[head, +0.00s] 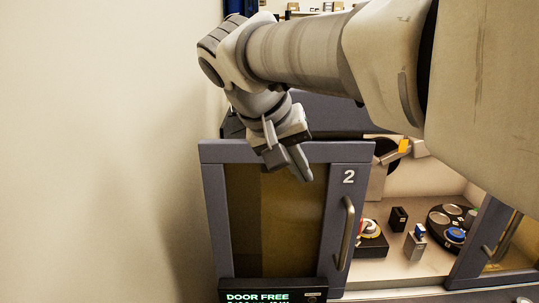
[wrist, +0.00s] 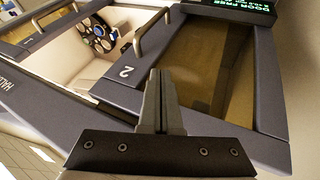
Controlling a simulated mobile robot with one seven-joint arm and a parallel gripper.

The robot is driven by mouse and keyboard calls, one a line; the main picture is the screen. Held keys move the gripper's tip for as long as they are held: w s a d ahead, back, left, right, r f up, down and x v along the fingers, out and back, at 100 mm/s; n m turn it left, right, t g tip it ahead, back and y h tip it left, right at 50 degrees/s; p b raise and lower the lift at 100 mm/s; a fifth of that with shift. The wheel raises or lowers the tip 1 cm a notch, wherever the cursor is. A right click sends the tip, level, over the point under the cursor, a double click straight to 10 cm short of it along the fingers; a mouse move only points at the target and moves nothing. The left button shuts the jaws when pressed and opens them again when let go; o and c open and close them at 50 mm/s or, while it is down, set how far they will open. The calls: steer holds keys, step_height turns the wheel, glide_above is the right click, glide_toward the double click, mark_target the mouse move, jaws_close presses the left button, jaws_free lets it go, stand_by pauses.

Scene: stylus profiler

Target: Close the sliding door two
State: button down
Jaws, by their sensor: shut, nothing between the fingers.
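Sliding door two (head: 346,205) is a dark blue-grey frame with a brown tinted pane and a white "2". In the head view it stands at the left of the machine, with the chamber open to its right. Its metal bar handle (head: 347,235) is upright on its right side. The door (wrist: 106,93) and handle (wrist: 152,36) also show in the wrist view. My gripper (head: 303,172) is shut and empty in front of the door's upper part, left of the "2" and above the handle. Its fingers (wrist: 161,75) point toward the door; whether they touch it is unclear.
The open chamber holds a black round stage (head: 452,225) and small blocks. Another framed door with a handle (head: 497,243) is at the right. A display (head: 272,296) below door two reads "DOOR FREE". A bare wall (head: 100,150) is at the left.

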steer(key=w+d+f, duration=0.3)
steer(key=d+f, duration=0.5)
steer(key=shift+w+f+p, duration=0.2)
steer(key=shift+w+p, duration=0.15)
steer(key=shift+p, duration=0.05)
stand_by(0.3)
